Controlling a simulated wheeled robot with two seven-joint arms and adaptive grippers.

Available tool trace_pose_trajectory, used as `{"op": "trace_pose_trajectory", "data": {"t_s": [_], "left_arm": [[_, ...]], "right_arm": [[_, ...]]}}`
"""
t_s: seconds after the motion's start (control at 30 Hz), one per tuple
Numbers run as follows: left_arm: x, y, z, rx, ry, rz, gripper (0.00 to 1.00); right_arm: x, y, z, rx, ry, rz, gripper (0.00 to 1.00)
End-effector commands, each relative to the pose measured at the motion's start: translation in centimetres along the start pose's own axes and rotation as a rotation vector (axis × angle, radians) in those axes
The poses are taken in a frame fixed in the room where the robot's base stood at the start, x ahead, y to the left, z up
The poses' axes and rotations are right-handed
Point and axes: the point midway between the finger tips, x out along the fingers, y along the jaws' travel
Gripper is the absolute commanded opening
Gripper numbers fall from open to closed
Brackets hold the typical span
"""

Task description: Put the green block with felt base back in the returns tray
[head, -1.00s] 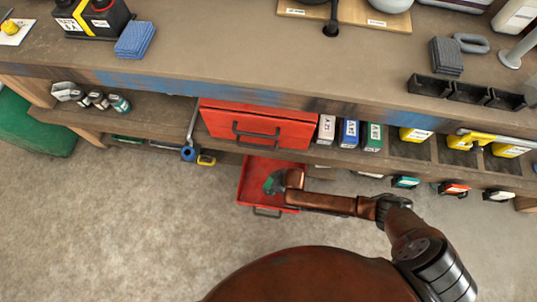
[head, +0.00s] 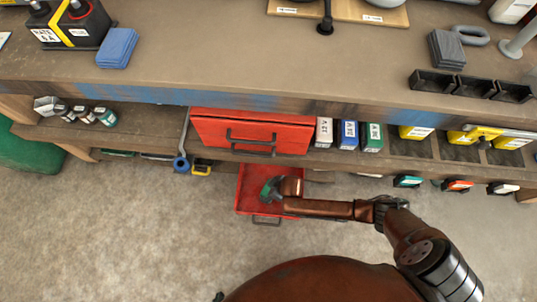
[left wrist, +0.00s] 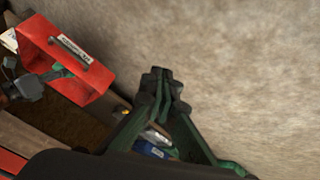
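A low red tray-like drawer (head: 248,186) with a dark handle stands out below the bench; it also shows in the left wrist view (left wrist: 97,82), with a label too small to read. I cannot tell whether it is the returns tray. My right gripper (head: 269,188) is over or in this drawer; green shows at its tip, and I cannot tell finger from block or its opening. I cannot clearly pick out the green block with felt base. In the left wrist view my left gripper (left wrist: 165,86) has its green fingers meeting at the tips, with nothing visible between them.
A larger red drawer (head: 252,132) is above the low one. White (head: 324,132), blue (head: 347,134) and green (head: 371,137) boxes stand on the shelf to its right. Black bins (head: 470,86) and a blue cloth stack (head: 117,47) are on the bench. The floor in front is clear.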

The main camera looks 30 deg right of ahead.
Motion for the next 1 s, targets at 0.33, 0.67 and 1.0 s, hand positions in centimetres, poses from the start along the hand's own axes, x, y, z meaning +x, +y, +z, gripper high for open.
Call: {"op": "trace_pose_trajectory", "data": {"t_s": [0.33,0.67,1.0], "left_arm": [[0.0,0.0,0.0,0.001,-0.001,0.0,0.0],[-0.7,0.1,-0.1,-0.001,-0.023,-0.001,0.0],[-6.5,-0.8,0.3,0.017,-0.209,-0.049,0.0]], "right_arm": [[0.0,0.0,0.1,0.0,-0.001,0.0,0.82],[-1.0,0.0,-0.2,0.0,0.002,0.0,0.82],[-5.8,0.1,-0.5,0.0,0.004,0.002,0.82]]}}
